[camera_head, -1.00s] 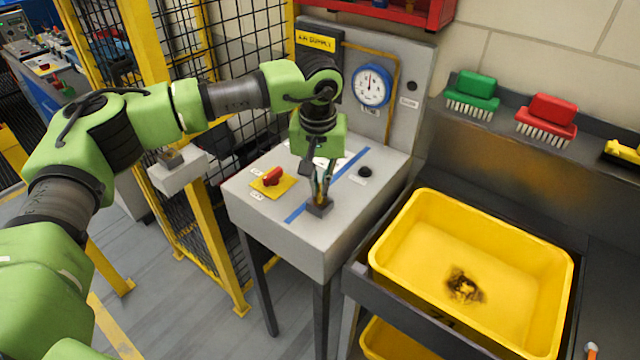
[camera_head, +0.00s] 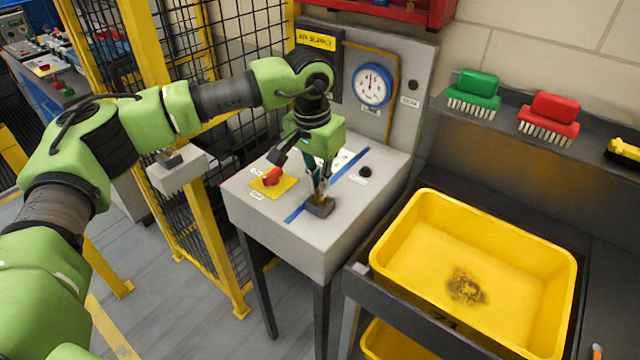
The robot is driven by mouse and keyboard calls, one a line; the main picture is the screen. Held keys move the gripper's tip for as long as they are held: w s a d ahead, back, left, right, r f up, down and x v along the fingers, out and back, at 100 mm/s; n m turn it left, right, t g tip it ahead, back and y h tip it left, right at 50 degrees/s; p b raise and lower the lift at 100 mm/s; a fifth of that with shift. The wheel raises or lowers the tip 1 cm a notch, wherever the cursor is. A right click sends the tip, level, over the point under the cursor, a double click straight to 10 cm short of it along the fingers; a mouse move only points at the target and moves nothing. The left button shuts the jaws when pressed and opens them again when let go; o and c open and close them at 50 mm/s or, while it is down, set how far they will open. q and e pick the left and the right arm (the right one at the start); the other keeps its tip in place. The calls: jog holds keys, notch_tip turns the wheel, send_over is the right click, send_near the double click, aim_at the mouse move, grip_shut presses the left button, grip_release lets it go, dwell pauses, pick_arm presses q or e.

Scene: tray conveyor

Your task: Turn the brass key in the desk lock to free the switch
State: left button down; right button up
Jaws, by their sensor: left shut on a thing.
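The desk (camera_head: 275,225) is a grey box on dark legs with a blue stripe across its top. The lock (camera_head: 320,207) is a small dark block near the desk's front edge. My left gripper (camera_head: 318,192) points down at it and is shut on the brass key, which is mostly hidden between the fingers. The switch (camera_head: 271,176) is a red knob on a yellow plate, left of the gripper. My right gripper is not in view.
A black button (camera_head: 365,172) sits on the desk's right side. A panel with a blue gauge (camera_head: 372,85) stands behind. A yellow bin (camera_head: 408,285) is at the right, below brushes on a ledge. A yellow-framed mesh fence (camera_head: 225,50) stands behind my left arm.

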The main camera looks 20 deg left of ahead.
pick_arm(q)
jog(key=c, duration=2.1)
grip_release()
jog(key=shift+c, duration=0.2)
